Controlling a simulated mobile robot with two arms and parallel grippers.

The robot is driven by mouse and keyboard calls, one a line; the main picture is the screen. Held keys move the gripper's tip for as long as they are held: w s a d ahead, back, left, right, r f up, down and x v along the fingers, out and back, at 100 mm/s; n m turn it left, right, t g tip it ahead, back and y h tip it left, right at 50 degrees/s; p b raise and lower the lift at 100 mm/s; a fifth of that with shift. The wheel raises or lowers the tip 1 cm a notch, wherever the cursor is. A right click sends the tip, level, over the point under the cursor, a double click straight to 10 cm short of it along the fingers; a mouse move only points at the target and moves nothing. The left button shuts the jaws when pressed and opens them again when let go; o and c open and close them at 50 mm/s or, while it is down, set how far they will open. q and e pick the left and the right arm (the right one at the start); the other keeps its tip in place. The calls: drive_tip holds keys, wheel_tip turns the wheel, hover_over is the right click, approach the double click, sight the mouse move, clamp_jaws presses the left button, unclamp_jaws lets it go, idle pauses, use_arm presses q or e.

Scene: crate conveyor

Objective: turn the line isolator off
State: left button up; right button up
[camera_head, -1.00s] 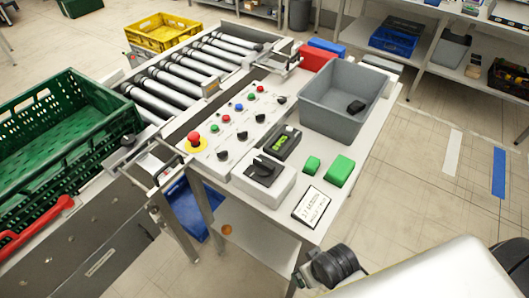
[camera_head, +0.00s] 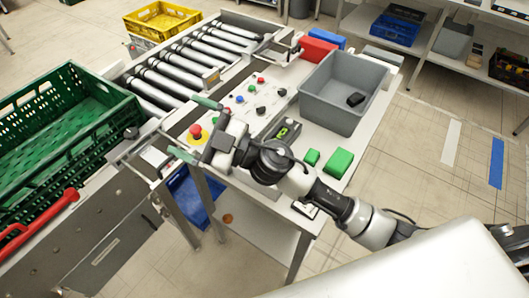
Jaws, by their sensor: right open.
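My right gripper (camera_head: 197,128) reaches in from the right over the control table. It is open and empty, its two green-tipped fingers spread above the left end of the white control panel (camera_head: 228,108). In the picture, the red mushroom button (camera_head: 196,131) on its yellow base shows between the fingers; I cannot tell the height gap. The light box with the large black rotary switch, seen earlier at the panel's near side, is now mostly hidden behind my right wrist and forearm. No label naming the line isolator is readable. My left gripper is not in view.
A grey bin (camera_head: 340,95) with a black item, and green blocks (camera_head: 339,163), are on the table. A green crate (camera_head: 62,120) stands at the left, beside the roller conveyor (camera_head: 190,65). A yellow crate (camera_head: 160,20) is behind. Floor at the right is clear.

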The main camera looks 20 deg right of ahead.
wheel_tip(320, 180, down, 6)
drive_tip(key=s+a+n+g+h, duration=0.3)
drive_tip(key=n+g+h, duration=0.2)
drive_tip(key=n+g, duration=0.65)
drive_tip(key=w+d+f+m+h+p, duration=0.15)
drive_tip(key=w+d+h, duration=0.25)
drive_tip(key=d+h, duration=0.4)
drive_tip(key=w+d+f+m+h+b, duration=0.1)
drive_tip(key=w+d+f+m+h, duration=0.4)
drive_tip(key=d, duration=0.6)
drive_tip(key=f+p, duration=0.1)
drive_tip(key=f, duration=0.1)
drive_tip(key=f+n+p, duration=0.1)
drive_tip(key=f, duration=0.1)
drive_tip(key=s+f+n+p, duration=0.1)
drive_tip(key=f, duration=0.2)
drive_tip(key=shift+s+a+h+p, duration=0.1)
drive_tip(key=shift+a+h+p, duration=0.05)
drive_tip(key=shift+h+p, duration=0.25)
drive_tip(key=shift+f, duration=0.5)
